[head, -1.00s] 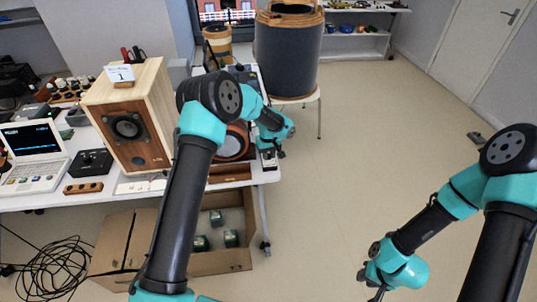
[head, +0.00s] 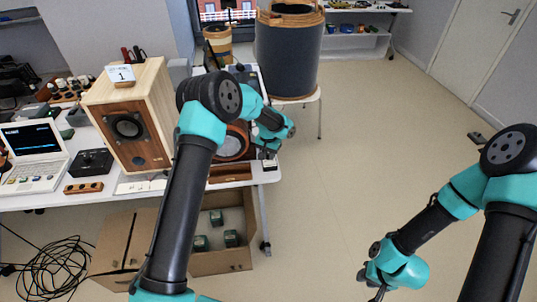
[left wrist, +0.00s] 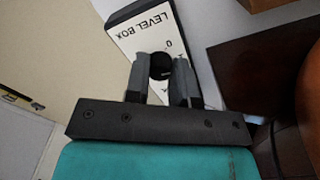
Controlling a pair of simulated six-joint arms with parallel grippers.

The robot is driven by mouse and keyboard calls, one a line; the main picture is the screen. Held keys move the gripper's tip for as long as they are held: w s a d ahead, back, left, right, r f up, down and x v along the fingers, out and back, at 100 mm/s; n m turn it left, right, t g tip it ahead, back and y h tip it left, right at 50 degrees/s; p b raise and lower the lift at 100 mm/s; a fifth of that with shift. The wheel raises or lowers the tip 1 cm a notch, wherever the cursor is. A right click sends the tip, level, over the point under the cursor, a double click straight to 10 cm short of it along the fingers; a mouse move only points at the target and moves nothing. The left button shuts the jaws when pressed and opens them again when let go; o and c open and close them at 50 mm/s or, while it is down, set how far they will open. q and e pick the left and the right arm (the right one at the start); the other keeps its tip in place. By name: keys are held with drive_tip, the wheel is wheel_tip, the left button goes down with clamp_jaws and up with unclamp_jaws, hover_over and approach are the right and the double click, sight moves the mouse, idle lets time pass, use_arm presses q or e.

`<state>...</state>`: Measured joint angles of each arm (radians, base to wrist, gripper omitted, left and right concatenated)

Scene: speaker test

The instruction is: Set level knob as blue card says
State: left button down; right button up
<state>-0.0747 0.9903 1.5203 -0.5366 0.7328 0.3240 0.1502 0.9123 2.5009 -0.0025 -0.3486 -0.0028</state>
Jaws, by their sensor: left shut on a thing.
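The level box, a white-faced box with dark sides lettered LEVEL BOX (left wrist: 150,32), fills the upper middle of the left wrist view. Its black round knob (left wrist: 161,65) sits between the two fingers of my left gripper (left wrist: 161,84), which is shut on it. In the head view my left gripper (head: 268,153) is at the table's right front corner, above the small box (head: 269,166). My right gripper (head: 377,291) hangs low at the bottom edge over the floor; its fingertips are mostly cut off. I cannot make out a blue card.
A wooden speaker (head: 128,127) with a card marked 1 stands on the white table (head: 35,203). A laptop-like device (head: 35,150) and a black box (head: 91,162) are left of it. A wooden strip (head: 229,173) lies beside the level box. An open carton (head: 222,262) is below.

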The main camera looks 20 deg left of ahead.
idle(0.3)
use_arm(q)
drive_tip(key=c, duration=1)
unclamp_jaws()
drive_tip(key=shift+o, duration=0.2)
wheel_tip(320, 180, up, 18)
drive_tip(key=shift+f, duration=0.25)
